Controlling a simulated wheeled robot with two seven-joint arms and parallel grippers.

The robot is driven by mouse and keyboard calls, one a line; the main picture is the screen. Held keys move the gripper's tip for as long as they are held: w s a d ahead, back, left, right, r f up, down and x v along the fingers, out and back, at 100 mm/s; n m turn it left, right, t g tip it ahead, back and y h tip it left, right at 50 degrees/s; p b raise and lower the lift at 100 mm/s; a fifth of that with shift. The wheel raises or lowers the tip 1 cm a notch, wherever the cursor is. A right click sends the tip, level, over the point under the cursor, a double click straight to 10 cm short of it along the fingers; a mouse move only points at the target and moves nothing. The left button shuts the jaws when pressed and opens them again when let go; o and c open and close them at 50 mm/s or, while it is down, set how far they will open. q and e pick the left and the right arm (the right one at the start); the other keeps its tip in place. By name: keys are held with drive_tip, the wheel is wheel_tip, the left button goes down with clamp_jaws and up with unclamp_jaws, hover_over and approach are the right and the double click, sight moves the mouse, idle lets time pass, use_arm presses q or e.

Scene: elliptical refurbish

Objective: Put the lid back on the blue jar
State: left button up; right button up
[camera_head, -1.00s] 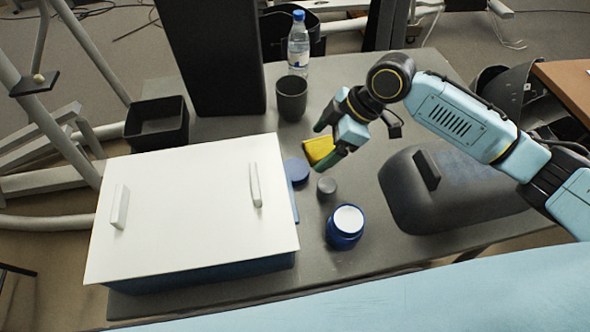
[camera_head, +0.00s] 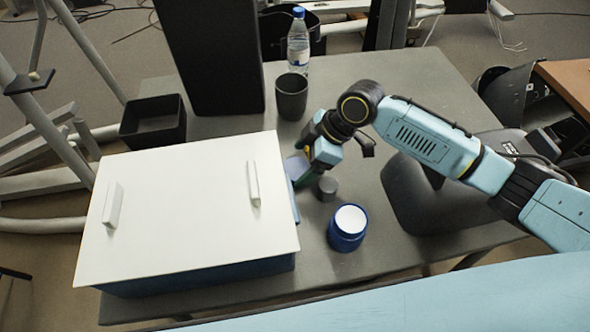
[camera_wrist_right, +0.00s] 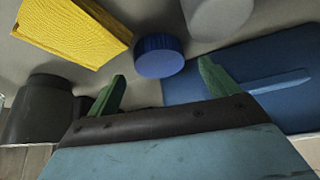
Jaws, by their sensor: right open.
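The blue jar (camera_head: 347,235) stands upright and uncovered near the table's front edge, its round top white. The round blue lid (camera_wrist_right: 158,58) lies on the table in the right wrist view, ahead of and between my right fingertips. My right gripper (camera_head: 311,182) is open and low over the table, left of and behind the jar; its fingers also show in the wrist view (camera_wrist_right: 163,76). The gripper does not visibly touch the lid. In the head view the gripper and wrist cover part of the lid area. My left gripper is not in view.
A yellow block (camera_wrist_right: 75,30) and a flat blue object (camera_wrist_right: 255,72) flank the lid. A large white-topped box (camera_head: 190,220) fills the left. A dark cup (camera_head: 291,97) and bottle (camera_head: 298,45) stand behind.

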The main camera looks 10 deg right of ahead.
sight(299, 168)
drive_tip(key=shift+x, duration=1.25)
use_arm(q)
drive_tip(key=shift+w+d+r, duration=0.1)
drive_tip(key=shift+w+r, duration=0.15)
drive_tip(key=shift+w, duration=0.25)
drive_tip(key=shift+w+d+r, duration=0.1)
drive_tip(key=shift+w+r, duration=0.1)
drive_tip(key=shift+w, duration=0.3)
use_arm(e)
drive_tip(key=c, duration=1.1)
drive_tip(key=shift+o, duration=0.2)
drive_tip(key=shift+r, duration=0.1)
